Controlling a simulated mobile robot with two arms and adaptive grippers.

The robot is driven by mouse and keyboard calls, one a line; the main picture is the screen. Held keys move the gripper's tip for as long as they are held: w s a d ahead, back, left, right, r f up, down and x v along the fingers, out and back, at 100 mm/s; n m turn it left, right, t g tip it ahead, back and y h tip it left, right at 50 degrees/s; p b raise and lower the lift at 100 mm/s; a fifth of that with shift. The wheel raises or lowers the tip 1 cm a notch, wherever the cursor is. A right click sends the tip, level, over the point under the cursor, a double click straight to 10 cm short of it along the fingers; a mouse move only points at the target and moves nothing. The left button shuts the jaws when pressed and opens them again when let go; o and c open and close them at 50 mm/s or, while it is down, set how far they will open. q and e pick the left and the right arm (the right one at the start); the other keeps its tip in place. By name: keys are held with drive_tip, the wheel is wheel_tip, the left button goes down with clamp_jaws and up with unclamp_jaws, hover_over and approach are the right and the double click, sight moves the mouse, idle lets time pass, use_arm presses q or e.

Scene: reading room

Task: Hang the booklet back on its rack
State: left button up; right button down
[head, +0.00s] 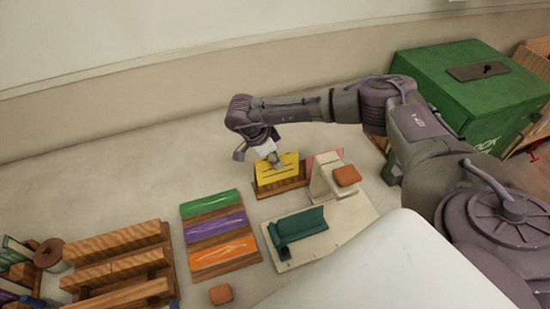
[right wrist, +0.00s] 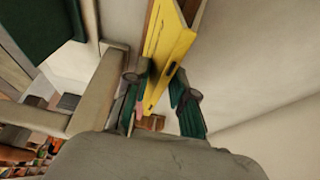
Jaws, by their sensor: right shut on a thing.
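The yellow booklet (head: 268,174) stands at the wooden holder (head: 283,188) near the middle of the table, with its wooden front edge just below it. My right gripper (head: 275,160) comes down on it from above and is shut on it. In the right wrist view the yellow booklet (right wrist: 168,48) lies between the two dark fingers of my right gripper (right wrist: 160,88), with a slot in its near end. I cannot tell whether the booklet rests in the holder or is just above it. My left gripper is not in view.
A pink sheet (head: 322,158) and a pale device with an orange pad (head: 346,175) stand close right. A teal piece (head: 298,226) lies on a pale board. Green, purple (head: 215,225) and orange booklets lie left. A slatted wooden rack (head: 120,262) and a green box (head: 470,90) stand farther out.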

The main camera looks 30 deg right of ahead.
drive_tip(key=shift+f, duration=0.2)
idle(0.4)
drive_tip(key=shift+f+b, duration=0.9)
drive_tip(key=shift+b, duration=0.05)
drive_tip(key=shift+f+b, duration=1.05)
drive_tip(key=shift+f, duration=0.05)
idle(1.4)
drive_tip(key=c, duration=0.9)
unclamp_jaws()
drive_tip(key=shift+r, duration=0.15)
drive_tip(key=shift+r+p, duration=3.15)
drive_tip(key=shift+r, duration=1.25)
drive_tip(key=shift+f, duration=0.1)
